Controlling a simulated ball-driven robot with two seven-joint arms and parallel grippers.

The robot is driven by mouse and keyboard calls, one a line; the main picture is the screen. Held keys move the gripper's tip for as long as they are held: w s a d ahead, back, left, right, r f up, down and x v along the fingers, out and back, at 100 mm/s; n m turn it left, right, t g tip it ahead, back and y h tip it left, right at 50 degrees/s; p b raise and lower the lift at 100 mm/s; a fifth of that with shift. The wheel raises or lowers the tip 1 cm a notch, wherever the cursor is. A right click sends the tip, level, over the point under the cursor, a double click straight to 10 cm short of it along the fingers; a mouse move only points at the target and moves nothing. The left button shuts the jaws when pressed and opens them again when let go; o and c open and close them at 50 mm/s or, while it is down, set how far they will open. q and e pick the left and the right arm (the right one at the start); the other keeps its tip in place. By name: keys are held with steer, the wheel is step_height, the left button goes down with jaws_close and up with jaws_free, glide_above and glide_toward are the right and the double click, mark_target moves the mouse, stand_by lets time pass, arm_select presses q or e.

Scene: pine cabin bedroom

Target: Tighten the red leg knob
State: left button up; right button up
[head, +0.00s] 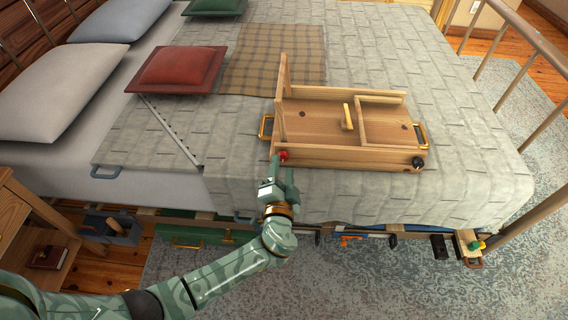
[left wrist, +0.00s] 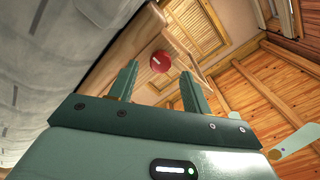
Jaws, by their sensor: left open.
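The red leg knob (head: 283,155) sits at the front left corner of a wooden tray table (head: 320,155), which lies on the bed. In the left wrist view the red knob (left wrist: 160,62) has a pale line across its face and shows between and beyond the fingertips. My left gripper (head: 280,172) is open and empty, just in front of the knob; it also shows in the left wrist view (left wrist: 160,85). I see no contact with the knob. A black knob (head: 418,163) sits at the table's front right corner. My right gripper is not in view.
The table's raised board (head: 280,100) stands at its left end. A red cushion (head: 178,68) and a plaid blanket (head: 275,58) lie behind. The bed's front edge runs under my left arm, with a rail holding several items (head: 440,245) below. The quilt right of the table is clear.

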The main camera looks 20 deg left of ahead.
mark_target(283, 156)
arm_select(q)
steer(key=shift+w+a+f, duration=0.1)
steer(key=shift+w+a, duration=0.05)
steer(key=shift+w, duration=0.5)
steer(key=shift+w+a, duration=0.2)
steer(key=shift+w, duration=0.35)
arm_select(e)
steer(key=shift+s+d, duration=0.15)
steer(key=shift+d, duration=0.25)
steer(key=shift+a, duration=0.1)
arm_select(q)
steer(key=c, duration=1)
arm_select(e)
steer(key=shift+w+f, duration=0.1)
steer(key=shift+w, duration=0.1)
